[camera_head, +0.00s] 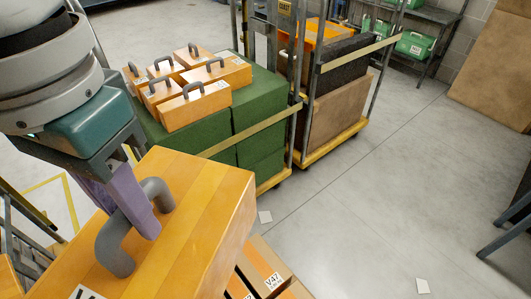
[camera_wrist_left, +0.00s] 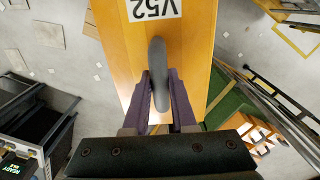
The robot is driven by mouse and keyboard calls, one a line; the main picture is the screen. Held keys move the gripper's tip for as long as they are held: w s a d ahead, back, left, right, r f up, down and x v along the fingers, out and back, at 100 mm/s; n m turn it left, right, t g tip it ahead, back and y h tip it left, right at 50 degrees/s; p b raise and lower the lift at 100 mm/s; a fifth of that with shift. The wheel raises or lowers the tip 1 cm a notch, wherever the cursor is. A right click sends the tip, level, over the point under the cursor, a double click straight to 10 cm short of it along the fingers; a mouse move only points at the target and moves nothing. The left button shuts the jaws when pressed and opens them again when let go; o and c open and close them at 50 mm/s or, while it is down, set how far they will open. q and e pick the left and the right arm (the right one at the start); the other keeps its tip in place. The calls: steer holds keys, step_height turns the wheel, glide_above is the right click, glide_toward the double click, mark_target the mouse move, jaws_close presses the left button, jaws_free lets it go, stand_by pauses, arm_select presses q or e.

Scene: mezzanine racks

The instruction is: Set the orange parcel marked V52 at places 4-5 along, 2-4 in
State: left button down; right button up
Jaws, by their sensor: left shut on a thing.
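The orange parcel marked V52 (camera_head: 205,195) is large at the lower left of the head view, with a grey arched handle (camera_head: 113,245) on top. In the left wrist view the parcel (camera_wrist_left: 190,50) shows its V52 label at the top edge. My left gripper (camera_head: 135,205), with purple fingers, is shut on the handle; the wrist view shows the fingers (camera_wrist_left: 158,100) on both sides of it. The parcel is held up in front of the cart, nearer the camera. My right gripper is not in view.
A cart holds green boxes (camera_head: 258,100) with several smaller orange parcels (camera_head: 200,105) on top, behind uprights and a strap. A second cart (camera_head: 330,145) carries brown, black and orange boxes. Orange parcels, one marked V47 (camera_head: 265,270), lie below. The floor at right is mostly clear.

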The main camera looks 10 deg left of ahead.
arm_select(q)
steer(key=w+d+f+m+b, duration=0.2)
steer(key=w+f+b, duration=0.1)
steer(key=f+b, duration=1.7)
steer(key=w+d+f+m+b, duration=0.2)
steer(key=w+f+b, duration=0.1)
steer(key=f+b, duration=1.7)
steer(key=w+d+f+m+b, duration=0.2)
steer(key=w+f+b, duration=0.1)
steer(key=f+b, duration=1.7)
step_height(320, 180, down, 6)
steer(key=shift+w+f+b, duration=0.1)
steer(key=shift+w+b, duration=0.15)
steer(key=shift+b, duration=0.15)
steer(key=shift+f, duration=0.35)
steer(key=c, duration=0.7)
jaws_free()
steer(key=shift+a+f, duration=0.1)
steer(key=shift+c, duration=0.2)
